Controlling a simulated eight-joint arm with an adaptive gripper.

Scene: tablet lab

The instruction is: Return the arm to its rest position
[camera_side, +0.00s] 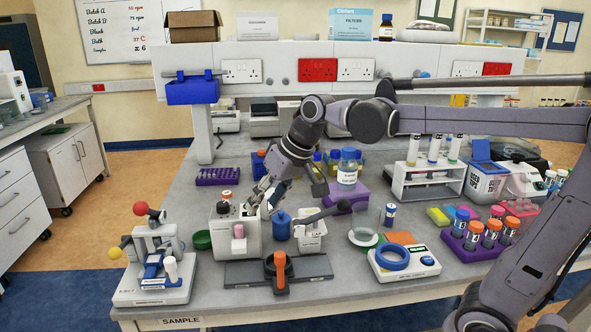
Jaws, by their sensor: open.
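My gripper (267,197) hangs at the end of my arm over the middle of the bench. Its fingers point down and to the left, just above the right side of a white device (236,240) with a pink part on its front. The gripper is open, and I see nothing held between the fingers. Small parts on top of the white device are close to the fingertips; I cannot tell whether they touch. A blue round-lidded jar (281,228) stands just below and right of the gripper. My arm reaches in from the right, above the bench.
A blue-capped bottle (348,168) stands on a purple block behind the gripper. A white vial rack (428,183) and a purple tray (470,243) of capped vials are at right. A press with red and yellow knobs (155,265) is front left.

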